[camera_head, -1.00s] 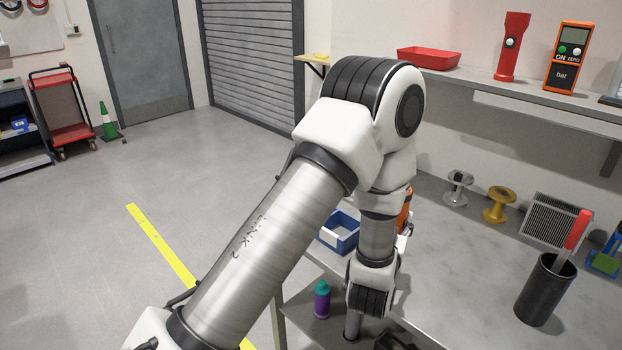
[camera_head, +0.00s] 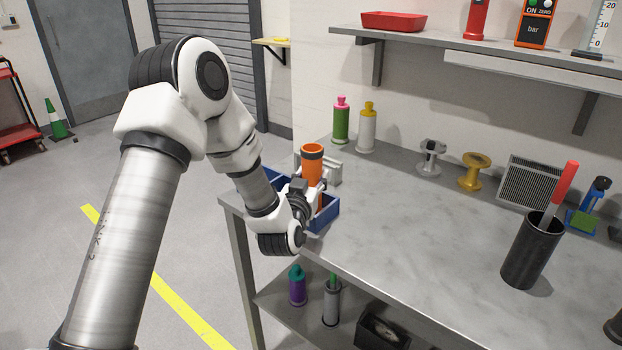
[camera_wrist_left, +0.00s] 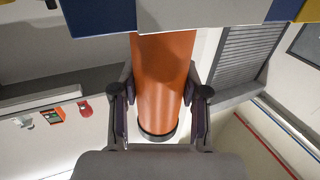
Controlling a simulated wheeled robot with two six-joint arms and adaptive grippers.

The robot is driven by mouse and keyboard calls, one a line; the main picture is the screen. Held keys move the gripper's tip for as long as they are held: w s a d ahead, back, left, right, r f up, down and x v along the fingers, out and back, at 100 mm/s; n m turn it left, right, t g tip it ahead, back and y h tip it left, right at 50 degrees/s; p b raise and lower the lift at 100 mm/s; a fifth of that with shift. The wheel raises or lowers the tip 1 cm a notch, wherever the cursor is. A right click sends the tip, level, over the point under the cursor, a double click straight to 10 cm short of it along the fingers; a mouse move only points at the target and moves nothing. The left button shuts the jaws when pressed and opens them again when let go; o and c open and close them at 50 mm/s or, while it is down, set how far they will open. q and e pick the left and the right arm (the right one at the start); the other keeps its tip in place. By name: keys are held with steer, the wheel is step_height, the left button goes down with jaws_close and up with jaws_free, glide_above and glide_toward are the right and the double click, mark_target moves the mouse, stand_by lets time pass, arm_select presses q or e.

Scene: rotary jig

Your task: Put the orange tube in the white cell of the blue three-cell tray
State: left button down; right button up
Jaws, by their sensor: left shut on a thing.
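The orange tube (camera_head: 313,170) stands about upright at the blue tray (camera_head: 325,218), its dark-banded end up. My left gripper (camera_head: 303,190) is shut on the tube; the wrist view shows its fingers (camera_wrist_left: 158,105) on both sides of the tube (camera_wrist_left: 163,75). In the wrist view the tray (camera_wrist_left: 98,18) spans the top, with a white panel (camera_wrist_left: 205,12) between blue parts and some yellow at the right. The tube's lower end is hidden behind the white panel, so I cannot tell how deep it sits. My right gripper is not in view.
A pale bracket-like block (camera_head: 332,168) stands just behind the tube. Green (camera_head: 341,124) and white (camera_head: 367,132) bottles, two spools and a black cup (camera_head: 531,250) are on the bench. The bench middle (camera_head: 420,230) is clear.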

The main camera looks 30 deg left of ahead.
arm_select(q)
steer(key=shift+f, duration=0.1)
steer(key=c, duration=0.6)
jaws_free()
steer(key=shift+r, duration=0.2)
steer(key=p+v, duration=0.3)
steer(key=v, duration=0.9)
